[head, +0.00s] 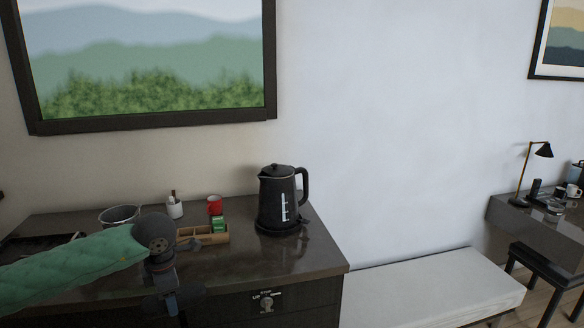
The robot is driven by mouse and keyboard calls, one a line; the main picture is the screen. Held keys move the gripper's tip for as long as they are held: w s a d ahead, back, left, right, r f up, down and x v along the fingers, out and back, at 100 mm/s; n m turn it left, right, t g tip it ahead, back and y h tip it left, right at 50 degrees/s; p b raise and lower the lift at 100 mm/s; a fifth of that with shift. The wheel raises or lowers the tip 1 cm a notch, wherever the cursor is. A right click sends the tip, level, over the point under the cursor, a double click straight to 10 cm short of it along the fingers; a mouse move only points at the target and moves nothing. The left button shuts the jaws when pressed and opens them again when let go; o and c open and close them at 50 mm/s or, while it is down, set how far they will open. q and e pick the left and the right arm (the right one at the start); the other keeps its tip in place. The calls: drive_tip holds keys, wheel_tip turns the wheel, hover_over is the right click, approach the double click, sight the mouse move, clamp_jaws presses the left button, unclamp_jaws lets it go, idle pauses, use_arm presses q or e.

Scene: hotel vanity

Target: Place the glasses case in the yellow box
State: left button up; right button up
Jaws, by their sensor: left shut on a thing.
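My left gripper (172,302) is low at the left, in front of the dark wooden cabinet, at the end of my green-sleeved arm. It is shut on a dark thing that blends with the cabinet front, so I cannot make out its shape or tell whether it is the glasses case. No other glasses case is recognisable in the head view. I see no yellow box. My right gripper is out of view.
A pale bench (430,290) is to the right, then a desk (535,225) with a lamp (543,150).

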use_arm(q)
drive_tip(key=s+d+f+m, duration=0.1)
drive_tip(key=d+f+m, duration=0.2)
drive_tip(key=m, duration=0.5)
drive_tip(key=s+d+f+m+h, duration=0.1)
drive_tip(key=d+f+m, duration=0.2)
drive_tip(key=f+m, duration=0.3)
drive_tip(key=s+d+f+m+g+h, duration=0.1)
drive_tip(key=f+m, duration=0.3)
drive_tip(key=m, duration=0.6)
drive_tip(key=shift+s+d+f, duration=0.3)
drive_tip(key=shift+d+f, duration=0.1)
drive_tip(key=shift+d, duration=0.5)
